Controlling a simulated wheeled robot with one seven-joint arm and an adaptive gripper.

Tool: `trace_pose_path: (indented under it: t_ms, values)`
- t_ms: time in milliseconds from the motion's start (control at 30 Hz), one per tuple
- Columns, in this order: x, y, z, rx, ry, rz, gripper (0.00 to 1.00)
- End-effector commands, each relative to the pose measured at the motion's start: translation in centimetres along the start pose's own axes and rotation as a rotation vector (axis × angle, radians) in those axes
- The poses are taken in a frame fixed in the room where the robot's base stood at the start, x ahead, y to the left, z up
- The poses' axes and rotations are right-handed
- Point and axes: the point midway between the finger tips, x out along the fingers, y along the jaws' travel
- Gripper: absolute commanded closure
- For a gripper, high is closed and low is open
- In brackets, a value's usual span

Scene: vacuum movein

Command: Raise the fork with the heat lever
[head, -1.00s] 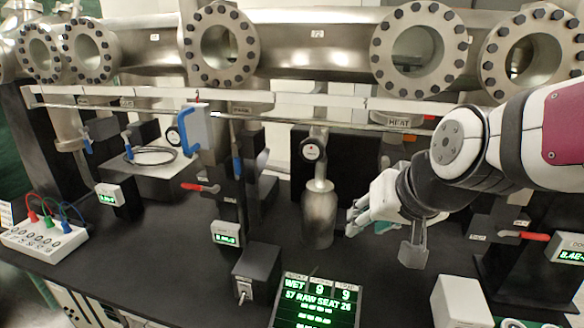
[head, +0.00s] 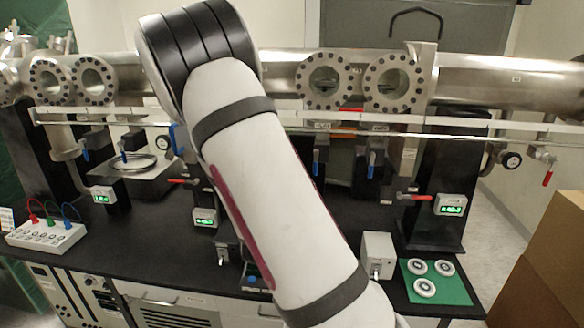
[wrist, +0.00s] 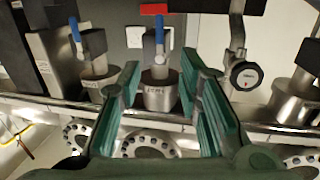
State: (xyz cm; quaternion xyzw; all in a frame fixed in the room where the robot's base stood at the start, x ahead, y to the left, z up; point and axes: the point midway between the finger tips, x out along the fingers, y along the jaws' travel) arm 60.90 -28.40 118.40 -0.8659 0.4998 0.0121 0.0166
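My gripper (wrist: 158,92) shows in the wrist view with its two green fingers spread apart and nothing held. A blue-handled lever (wrist: 160,32) on a labelled metal cylinder (wrist: 157,98) stands between and beyond the fingers; its label is too blurred to read. In the head view my arm hides my gripper. Two blue levers hang below the rail, one left (head: 316,161) and one right (head: 371,164), with small labels above that I cannot read here. I cannot tell which one is the heat lever. I cannot make out the fork.
A steel pipe (head: 490,75) with bolted flanges runs along the back. Another blue lever (wrist: 74,30) and a round gauge (wrist: 245,74) flank the gripper. A grey box (head: 376,250) and green mat (head: 447,286) are on the bench's right; cardboard boxes (head: 545,245) stand at far right.

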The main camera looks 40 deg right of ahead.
Motion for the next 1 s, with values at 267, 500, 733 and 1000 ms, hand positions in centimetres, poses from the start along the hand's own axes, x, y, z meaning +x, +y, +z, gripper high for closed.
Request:
trace_pose_path:
  t_ms: [267,500,733,1000]
  values:
    - [1.6,0.7,-0.6,-0.017,0.042,0.017,0.68]
    - [6.1,0.8,-0.8,-0.017,0.042,0.016,0.68]
    - [10.4,0.8,-0.9,-0.016,0.04,0.016,0.68]
    - [13.4,0.8,-1.0,-0.016,0.039,0.014,0.68]
